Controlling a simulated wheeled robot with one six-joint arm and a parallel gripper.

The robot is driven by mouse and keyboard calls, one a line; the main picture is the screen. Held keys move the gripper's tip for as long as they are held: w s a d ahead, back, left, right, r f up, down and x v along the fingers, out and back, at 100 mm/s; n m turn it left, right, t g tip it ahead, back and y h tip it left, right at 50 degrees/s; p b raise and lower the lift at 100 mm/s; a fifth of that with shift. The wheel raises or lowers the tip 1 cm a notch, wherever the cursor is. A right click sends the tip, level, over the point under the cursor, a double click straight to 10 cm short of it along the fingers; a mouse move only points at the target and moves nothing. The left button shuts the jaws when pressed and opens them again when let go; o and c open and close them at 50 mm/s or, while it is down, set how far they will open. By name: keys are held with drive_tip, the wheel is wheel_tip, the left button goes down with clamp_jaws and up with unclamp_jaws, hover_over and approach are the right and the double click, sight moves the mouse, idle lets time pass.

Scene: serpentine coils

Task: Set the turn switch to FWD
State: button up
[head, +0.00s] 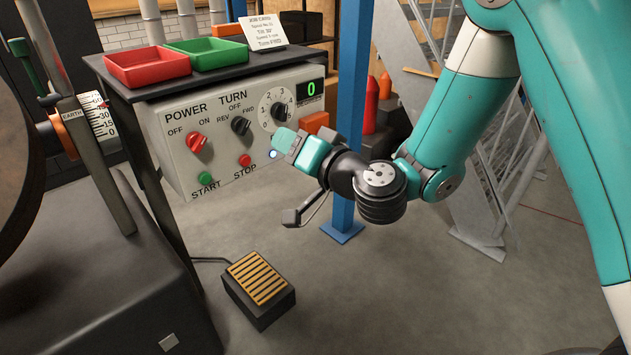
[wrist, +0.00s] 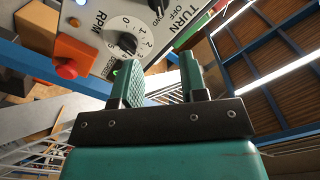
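The turn switch (head: 240,125) is a black knob on the grey control panel (head: 178,172), under the word TURN, with REV, OFF and FWD printed around it. I cannot tell for sure which mark it points at. My gripper (head: 285,142) is in front of the panel's lower right part, right of the turn switch and apart from it. In the wrist view my gripper (wrist: 160,82) has its two green fingers apart with nothing between them.
The black RPM dial (head: 279,111) is between the turn switch and the 0 display (head: 311,89). A red power knob (head: 197,143), a red stop button (head: 245,160) and an orange box (head: 315,123) are close by. A blue post (head: 349,100) stands behind my gripper. A pedal (head: 258,282) lies below.

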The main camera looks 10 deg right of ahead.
drive_tip(key=shift+b+v, duration=1.7)
drive_tip(key=shift+v, duration=0.95)
